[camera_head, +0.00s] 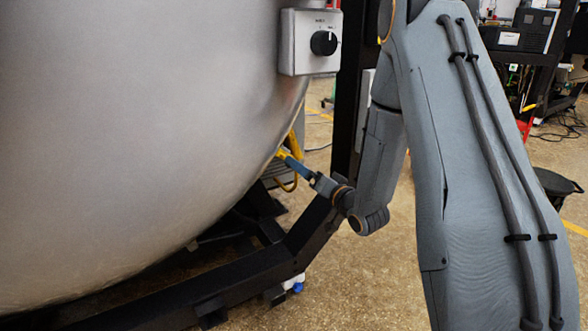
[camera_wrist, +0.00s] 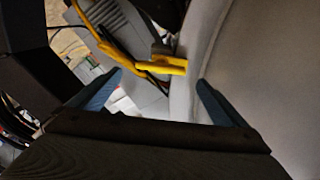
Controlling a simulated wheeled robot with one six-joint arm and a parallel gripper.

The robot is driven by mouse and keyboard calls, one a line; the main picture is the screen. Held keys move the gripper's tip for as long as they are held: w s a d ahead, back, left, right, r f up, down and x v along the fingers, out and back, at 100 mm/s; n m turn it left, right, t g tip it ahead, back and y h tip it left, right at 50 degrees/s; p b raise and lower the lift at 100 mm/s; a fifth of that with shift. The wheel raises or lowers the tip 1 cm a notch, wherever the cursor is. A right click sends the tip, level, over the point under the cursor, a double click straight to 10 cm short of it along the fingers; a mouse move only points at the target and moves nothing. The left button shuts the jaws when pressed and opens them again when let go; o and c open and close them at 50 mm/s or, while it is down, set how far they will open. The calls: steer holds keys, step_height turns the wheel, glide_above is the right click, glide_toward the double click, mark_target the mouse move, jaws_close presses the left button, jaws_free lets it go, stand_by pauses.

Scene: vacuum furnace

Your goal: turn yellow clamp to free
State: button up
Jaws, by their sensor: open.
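The yellow clamp (camera_wrist: 160,66) shows in the wrist view against the side of the grey vessel (camera_wrist: 262,75), between and beyond the two blue fingertips of my gripper (camera_wrist: 160,92). The fingers are spread apart, with nothing held between them. In the head view my gripper (camera_head: 291,164) reaches in beside the vessel's lower right edge. A small yellow part, apparently the clamp (camera_head: 281,154), shows right at the fingertips there. Most of it is hidden behind the vessel's curve, and I cannot tell whether the fingers touch it.
A control box (camera_head: 310,42) with a black knob is on the vessel's upper right. A black frame beam (camera_head: 240,268) runs below the vessel. A yellow hose (camera_wrist: 88,28) curves close to the clamp. Open floor (camera_head: 385,285) lies right of the beam.

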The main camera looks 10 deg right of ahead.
steer(key=b+x, duration=0.1)
steer(key=x, duration=0.6)
steer(key=shift+w+a, duration=0.1)
steer(key=shift+w, duration=0.1)
steer(key=shift+c, duration=0.4)
steer(key=c, duration=1)
steer(key=shift+o, duration=0.2)
